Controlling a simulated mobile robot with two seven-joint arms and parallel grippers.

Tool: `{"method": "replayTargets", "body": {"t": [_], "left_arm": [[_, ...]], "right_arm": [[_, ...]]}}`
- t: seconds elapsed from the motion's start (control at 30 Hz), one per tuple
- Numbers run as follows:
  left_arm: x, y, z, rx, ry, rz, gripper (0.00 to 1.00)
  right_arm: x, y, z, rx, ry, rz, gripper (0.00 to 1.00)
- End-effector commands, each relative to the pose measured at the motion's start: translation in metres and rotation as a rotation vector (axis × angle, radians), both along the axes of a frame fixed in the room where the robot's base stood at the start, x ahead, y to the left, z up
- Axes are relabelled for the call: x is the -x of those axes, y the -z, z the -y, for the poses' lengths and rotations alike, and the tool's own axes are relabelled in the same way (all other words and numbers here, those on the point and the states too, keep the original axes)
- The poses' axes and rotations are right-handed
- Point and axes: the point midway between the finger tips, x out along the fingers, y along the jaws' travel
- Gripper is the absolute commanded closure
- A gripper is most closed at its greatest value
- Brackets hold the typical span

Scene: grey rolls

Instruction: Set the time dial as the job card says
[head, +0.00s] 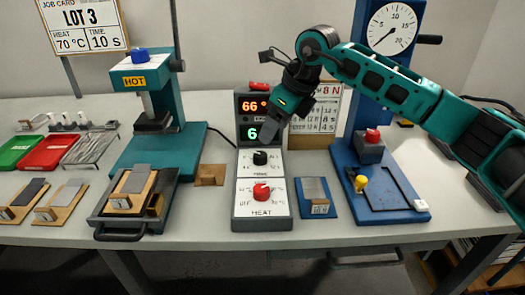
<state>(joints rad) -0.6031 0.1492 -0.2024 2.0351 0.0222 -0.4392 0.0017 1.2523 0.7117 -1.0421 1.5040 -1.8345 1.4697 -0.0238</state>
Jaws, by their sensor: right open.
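The job card (84,27) at the upper left reads LOT 3, HEAT 70 °C, TIME 10 s. The control box (237,211) stands mid-bench. Its orange display (253,106) reads about 66 and its green display (252,133) shows a 6, partly covered by my gripper. The black time dial (260,158) sits below the displays, above the red heat dial (261,191). My left gripper is not in view.
A teal press marked HOT (134,82) stands left of the box, with a tray (122,228) in front. A blue press with a round gauge (391,28) stands right. Red (47,152) and green (16,149) trays lie at left. A blue plate holder (315,197) sits beside the box.

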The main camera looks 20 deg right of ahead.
Motion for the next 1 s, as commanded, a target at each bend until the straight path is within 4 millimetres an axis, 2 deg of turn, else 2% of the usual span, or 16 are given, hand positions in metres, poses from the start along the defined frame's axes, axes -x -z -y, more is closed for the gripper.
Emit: {"method": "replayTargets", "body": {"t": [0.03, 0.2, 0.4, 0.6, 0.83, 1.0], "left_arm": [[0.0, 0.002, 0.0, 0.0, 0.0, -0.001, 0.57], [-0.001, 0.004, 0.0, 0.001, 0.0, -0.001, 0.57], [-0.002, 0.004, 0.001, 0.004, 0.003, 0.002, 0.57], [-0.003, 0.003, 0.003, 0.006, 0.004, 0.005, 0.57], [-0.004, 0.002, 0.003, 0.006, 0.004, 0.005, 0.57], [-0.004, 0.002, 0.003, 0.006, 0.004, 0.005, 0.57]], "right_arm": [[-0.002, 0.014, -0.004, -0.001, -0.003, -0.006, 0.37], [-0.013, 0.046, -0.013, -0.001, -0.002, -0.004, 0.37], [-0.022, 0.072, -0.02, -0.002, -0.003, -0.001, 0.37], [-0.025, 0.081, -0.023, -0.001, -0.003, 0.0, 0.37], [-0.025, 0.081, -0.023, -0.001, -0.003, 0.0, 0.37], [-0.025, 0.081, -0.023, -0.002, -0.003, -0.001, 0.51]]}}
